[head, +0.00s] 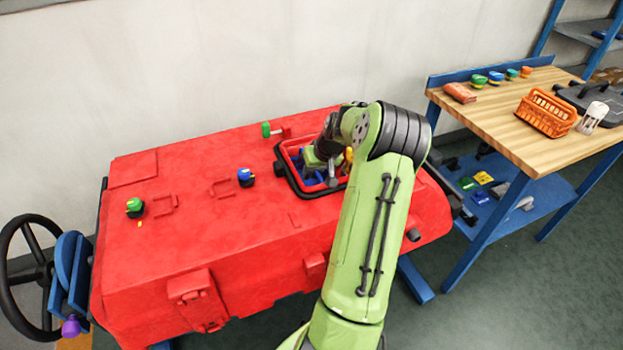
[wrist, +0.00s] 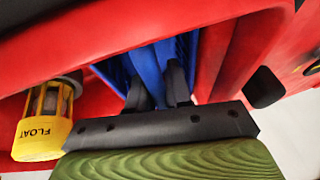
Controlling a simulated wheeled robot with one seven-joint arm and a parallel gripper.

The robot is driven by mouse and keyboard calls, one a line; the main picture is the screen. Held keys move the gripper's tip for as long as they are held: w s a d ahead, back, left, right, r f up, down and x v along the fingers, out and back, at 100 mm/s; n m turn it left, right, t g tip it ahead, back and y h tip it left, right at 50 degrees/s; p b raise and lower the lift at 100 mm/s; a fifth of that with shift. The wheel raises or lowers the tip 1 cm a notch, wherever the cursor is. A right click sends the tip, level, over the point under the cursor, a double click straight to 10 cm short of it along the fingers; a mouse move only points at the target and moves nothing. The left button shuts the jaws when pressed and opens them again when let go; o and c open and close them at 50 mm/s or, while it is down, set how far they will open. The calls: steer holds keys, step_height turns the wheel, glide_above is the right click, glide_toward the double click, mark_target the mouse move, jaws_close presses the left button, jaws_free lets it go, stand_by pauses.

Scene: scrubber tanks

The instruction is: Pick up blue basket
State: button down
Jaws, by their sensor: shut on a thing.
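The blue basket (head: 309,182) sits inside the rectangular opening of the red tank, partly hidden by my arm. My gripper (head: 330,178) reaches down into the opening. In the wrist view the two dark fingers of my gripper (wrist: 160,88) are shut on a blue part of the basket (wrist: 151,68). The basket's lower part is hidden by the tank walls and my gripper. I cannot tell whether it is lifted off its seat.
A yellow float (wrist: 40,128) marked FLOAT is beside my gripper. The red tank (head: 230,240) has green and blue knobs on top. A wooden workbench (head: 510,125) at right holds an orange basket (head: 546,112) and other items. A black handwheel (head: 30,275) stands at left.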

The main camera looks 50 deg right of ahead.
steer(key=shift+r, duration=0.1)
step_height(320, 180, up, 18)
steer(key=p, duration=0.5)
steer(key=shift+p, duration=0.35)
steer(key=shift+s, duration=0.1)
